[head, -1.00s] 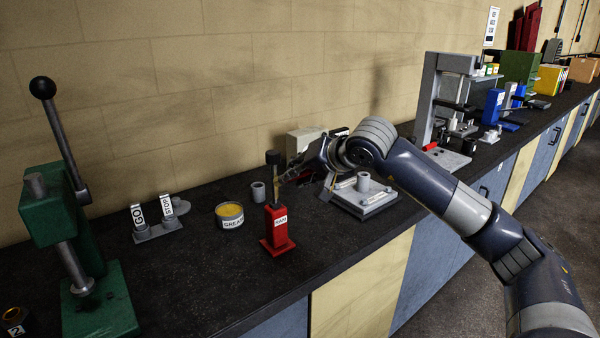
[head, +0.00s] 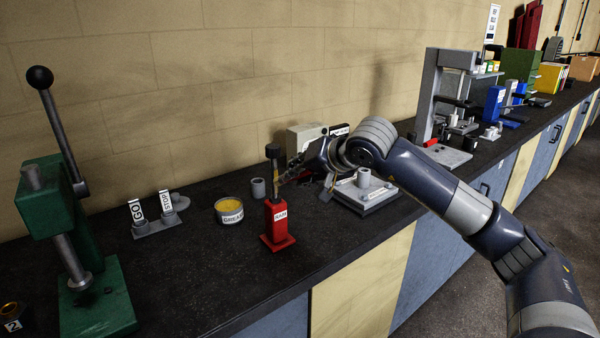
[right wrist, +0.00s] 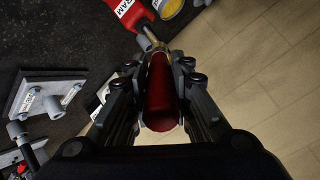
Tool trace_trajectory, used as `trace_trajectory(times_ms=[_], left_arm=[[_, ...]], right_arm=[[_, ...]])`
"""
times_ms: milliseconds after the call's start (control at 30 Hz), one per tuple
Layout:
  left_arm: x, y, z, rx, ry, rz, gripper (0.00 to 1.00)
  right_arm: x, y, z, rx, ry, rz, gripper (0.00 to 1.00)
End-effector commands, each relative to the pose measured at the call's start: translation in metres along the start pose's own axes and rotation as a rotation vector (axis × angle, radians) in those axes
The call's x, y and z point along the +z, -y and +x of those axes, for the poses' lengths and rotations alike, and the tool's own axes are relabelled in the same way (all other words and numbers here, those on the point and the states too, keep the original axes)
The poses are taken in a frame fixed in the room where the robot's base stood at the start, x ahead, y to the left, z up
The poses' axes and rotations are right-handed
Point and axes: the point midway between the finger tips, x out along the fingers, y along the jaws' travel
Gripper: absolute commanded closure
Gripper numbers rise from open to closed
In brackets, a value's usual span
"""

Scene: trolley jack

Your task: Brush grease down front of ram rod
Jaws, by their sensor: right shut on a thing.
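The red ram (head: 280,226), labelled RAM, stands upright on the bench, with its rod (head: 274,186) rising to a dark cap (head: 272,151). My right gripper (head: 294,172) is just right of the rod. In the right wrist view its fingers are shut on the red handle of the brush (right wrist: 160,95). The brush's metal end points at the ram (right wrist: 130,14) and appears to be at the rod; bristle contact is too small to tell. The grease tin (head: 229,211), with yellow grease in it, stands left of the ram. My left gripper is out of view.
A grey cylinder (head: 258,188) stands behind the ram. A grey plate fixture (head: 366,198) is right of it, below my right arm. GO and STOP posts (head: 157,228) and a green press (head: 98,300) stand left. Bench in front of the tin is clear.

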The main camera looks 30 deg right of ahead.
Motion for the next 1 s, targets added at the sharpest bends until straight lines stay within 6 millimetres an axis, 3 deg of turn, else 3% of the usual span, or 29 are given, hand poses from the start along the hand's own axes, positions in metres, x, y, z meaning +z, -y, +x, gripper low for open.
trace_trajectory(times_ms=[533,1000], left_arm=[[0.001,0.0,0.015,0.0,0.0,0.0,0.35],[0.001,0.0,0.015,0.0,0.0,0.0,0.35]], right_arm=[[0.01,-0.009,0.01,0.0,-0.001,0.0,1.0],[0.01,-0.009,0.01,-0.001,-0.001,0.0,1.0]])
